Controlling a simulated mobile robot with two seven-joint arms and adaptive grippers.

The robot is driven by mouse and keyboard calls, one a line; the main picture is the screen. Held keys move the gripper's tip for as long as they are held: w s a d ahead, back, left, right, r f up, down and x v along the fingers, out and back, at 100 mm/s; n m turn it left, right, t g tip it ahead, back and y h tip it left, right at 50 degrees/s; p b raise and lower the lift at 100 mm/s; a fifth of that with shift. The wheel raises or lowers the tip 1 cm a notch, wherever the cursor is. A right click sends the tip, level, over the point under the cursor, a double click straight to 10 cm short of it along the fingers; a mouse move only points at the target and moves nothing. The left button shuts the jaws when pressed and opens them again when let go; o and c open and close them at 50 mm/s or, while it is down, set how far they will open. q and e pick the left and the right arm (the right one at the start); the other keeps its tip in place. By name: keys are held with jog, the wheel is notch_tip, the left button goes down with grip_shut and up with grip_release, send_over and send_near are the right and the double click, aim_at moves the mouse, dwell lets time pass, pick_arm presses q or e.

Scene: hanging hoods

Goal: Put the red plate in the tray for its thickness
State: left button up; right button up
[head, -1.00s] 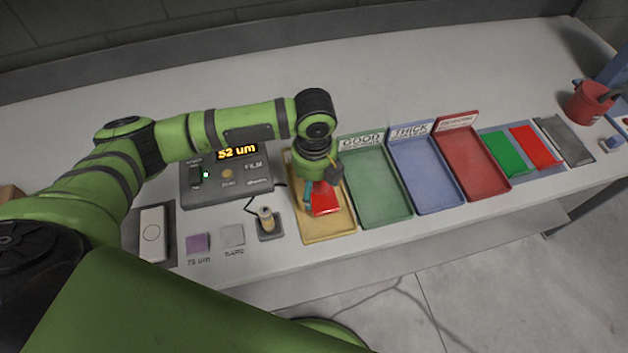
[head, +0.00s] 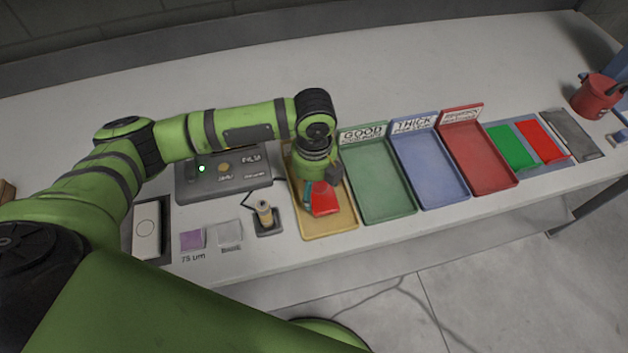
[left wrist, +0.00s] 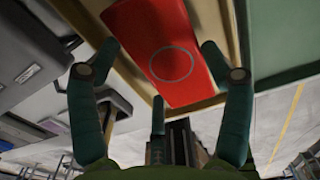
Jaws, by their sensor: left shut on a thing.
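The red plate (head: 325,203) is in my left gripper (head: 313,193), over the yellow tray (head: 338,228). In the left wrist view the plate (left wrist: 158,48) shows a grey ring on its face, with the fingers of my left gripper (left wrist: 160,85) around its near part. I cannot tell whether the plate touches the tray floor. The yellow tray's label is hidden behind my arm. To its right stand an empty green tray (head: 378,185) marked GOOD, an empty blue tray (head: 430,175) marked THICK and an empty red tray (head: 480,165) with an unreadable label. My right gripper is out of view.
A grey film gauge (head: 225,180) has its display covered by my arm. Its probe (head: 265,215) stands in front, beside a purple square (head: 192,240) and a pale square (head: 229,234). A blue mat (head: 548,168) holds green and red plates. A red pot (head: 598,95) stands far right.

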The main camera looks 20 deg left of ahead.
pick_arm(q)
jog(key=shift+f, duration=0.55)
dwell(0.5)
jog(key=o, duration=1.2)
notch_tip(320, 180, up, 12)
